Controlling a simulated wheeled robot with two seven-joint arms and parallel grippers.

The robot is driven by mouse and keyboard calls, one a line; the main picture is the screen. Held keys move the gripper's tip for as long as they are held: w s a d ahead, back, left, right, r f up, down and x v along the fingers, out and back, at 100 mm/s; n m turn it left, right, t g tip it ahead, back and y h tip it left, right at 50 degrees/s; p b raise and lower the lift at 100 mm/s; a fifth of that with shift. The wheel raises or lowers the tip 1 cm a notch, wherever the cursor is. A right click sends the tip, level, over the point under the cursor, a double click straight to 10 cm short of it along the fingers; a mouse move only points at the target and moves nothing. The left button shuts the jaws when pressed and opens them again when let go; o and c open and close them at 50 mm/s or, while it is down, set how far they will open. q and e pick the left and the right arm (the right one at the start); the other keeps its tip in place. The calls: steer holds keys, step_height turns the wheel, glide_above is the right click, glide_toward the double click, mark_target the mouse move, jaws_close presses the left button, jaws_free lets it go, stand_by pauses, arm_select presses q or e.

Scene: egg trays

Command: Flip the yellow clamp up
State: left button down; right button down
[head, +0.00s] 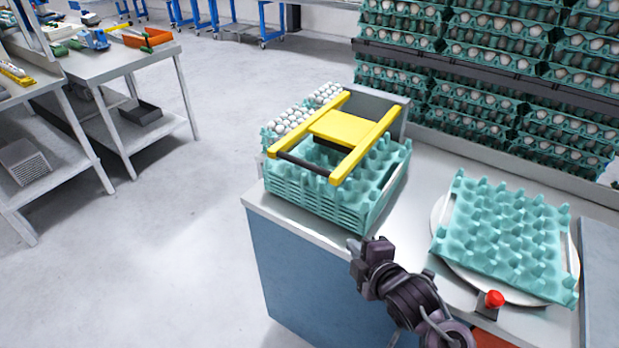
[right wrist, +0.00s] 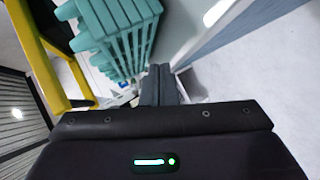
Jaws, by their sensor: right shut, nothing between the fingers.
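The yellow clamp (head: 343,127) is a frame with two long arms, a middle plate and a dark crossbar at its near end. It lies down over the stack of teal egg trays (head: 330,205) at the counter's left end. Its yellow bars also show at the left of the right wrist view (right wrist: 38,65). My right gripper (head: 353,246) is in front of and below the stack, near the counter's front edge, apart from the clamp. Its fingers (right wrist: 160,72) are together and hold nothing. My left gripper is not in view.
A teal tray (head: 505,235) lies on a round white plate to the right, with a red button (head: 494,299) in front. Racks of egg trays (head: 490,60) stand behind. Grey tables (head: 130,62) stand at the far left. White eggs (head: 290,120) show left of the clamp.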

steer(key=w+r+n+y, duration=0.1)
steer(key=n, duration=0.2)
steer(key=w+a+r+n+t+y, duration=0.1)
steer(key=n, duration=0.2)
steer(key=w+a+r+n+t+y, duration=0.1)
steer(key=w+n+y, duration=0.1)
steer(key=n, duration=0.1)
steer(key=shift+w+a+r, duration=0.1)
steer(key=shift+a, duration=0.05)
steer(key=r+n+y, duration=0.1)
steer(key=n+y, duration=0.1)
steer(key=n, duration=0.3)
steer(key=r+n+g+y, duration=0.1)
steer(key=r+n+y, duration=0.1)
steer(key=n, duration=0.3)
steer(key=w+r+n+y, duration=0.1)
steer(key=n+y, duration=0.3)
steer(key=n, duration=0.1)
steer(key=shift+w+d+r+n, duration=0.1)
steer(key=shift+d+r+n, duration=0.05)
steer(key=shift+d+n, duration=0.25)
steer(key=shift+a, duration=0.1)
steer(key=p+x, duration=0.3)
steer(key=x, duration=0.7)
